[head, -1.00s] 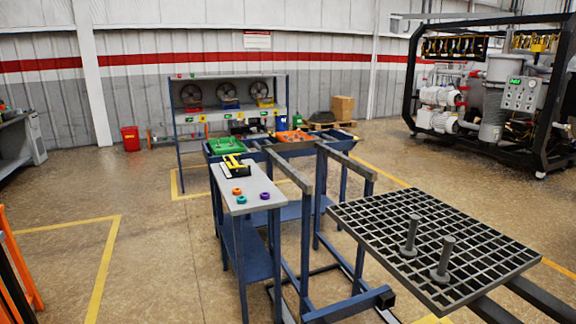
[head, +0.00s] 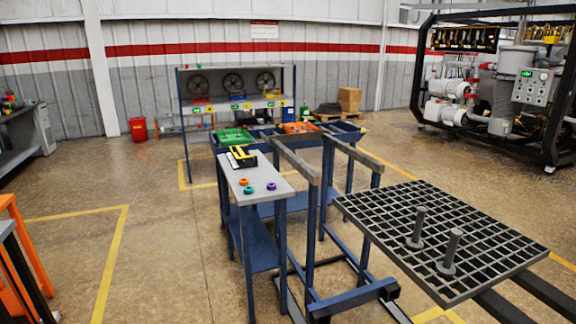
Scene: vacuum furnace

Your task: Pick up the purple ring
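The purple ring (head: 271,186) lies flat on the grey top of a narrow blue-legged table (head: 258,198), near its right front edge. A teal ring (head: 248,190) lies just left of it. An orange ring (head: 244,181) lies a little behind the teal one. The rings look apart from each other. Neither of my grippers is in the head view.
A black and yellow object (head: 242,157) sits at the table's far end. A black grid plate (head: 440,238) with two upright pegs stands at the right. A blue frame is between them. Shelves (head: 236,98) stand behind. Open floor lies left of the table.

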